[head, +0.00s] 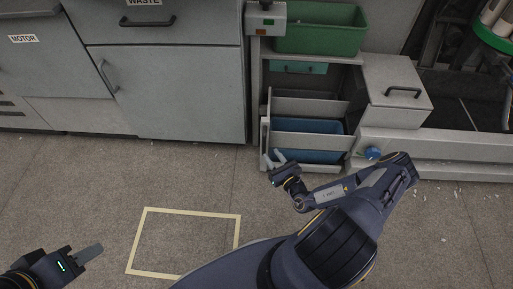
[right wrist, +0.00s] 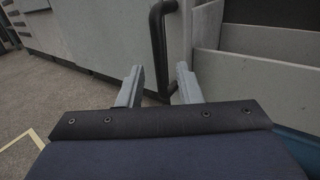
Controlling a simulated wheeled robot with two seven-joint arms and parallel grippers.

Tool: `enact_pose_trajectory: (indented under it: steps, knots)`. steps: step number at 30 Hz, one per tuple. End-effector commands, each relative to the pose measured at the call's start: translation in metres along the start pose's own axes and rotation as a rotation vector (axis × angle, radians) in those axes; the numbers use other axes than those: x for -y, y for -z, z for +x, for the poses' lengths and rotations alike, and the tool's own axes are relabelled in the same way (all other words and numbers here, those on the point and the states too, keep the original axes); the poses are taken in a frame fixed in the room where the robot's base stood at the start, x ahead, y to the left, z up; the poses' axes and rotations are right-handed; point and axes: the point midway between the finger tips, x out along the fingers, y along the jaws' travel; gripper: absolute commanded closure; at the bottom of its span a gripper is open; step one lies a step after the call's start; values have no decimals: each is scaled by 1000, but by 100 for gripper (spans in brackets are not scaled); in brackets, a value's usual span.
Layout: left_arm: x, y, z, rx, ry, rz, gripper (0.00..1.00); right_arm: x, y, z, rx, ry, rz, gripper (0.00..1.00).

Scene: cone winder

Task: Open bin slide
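A blue bin (head: 318,155) sits in a low grey slide (head: 290,124) in the frame at centre right. In the right wrist view, a dark bar handle (right wrist: 157,40) stands upright on a pale panel beside the grey slide walls (right wrist: 255,85). My right gripper (head: 272,159) is at the front left corner of the slide. It is open in the right wrist view (right wrist: 158,85), with the handle's lower end seen between its fingers; contact cannot be told. My left gripper (head: 88,253) is low at the left, away from the slide; its finger gap is not clear.
A green bin (head: 320,35) stands above the slide. A grey box with a dark handle (head: 403,92) and a blue knob (head: 372,153) are to the right. Grey cabinets (head: 165,90) line the left. A yellow floor square (head: 190,212) surrounds open floor.

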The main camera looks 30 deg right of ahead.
Motion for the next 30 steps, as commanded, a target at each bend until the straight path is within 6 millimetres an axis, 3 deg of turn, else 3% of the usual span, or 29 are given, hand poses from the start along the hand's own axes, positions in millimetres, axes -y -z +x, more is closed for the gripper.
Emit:
enact_pose_trajectory:
  steps: [12,23,30]
  knots:
    - [8,-9,18,0,0,0,64,-2,0,62,4,-6,-2,68]
    - [8,-9,18,0,0,0,64,-2,-2,69,2,-6,-1,68]
    - [8,-9,18,0,0,0,64,-2,-2,69,3,-6,-1,97]
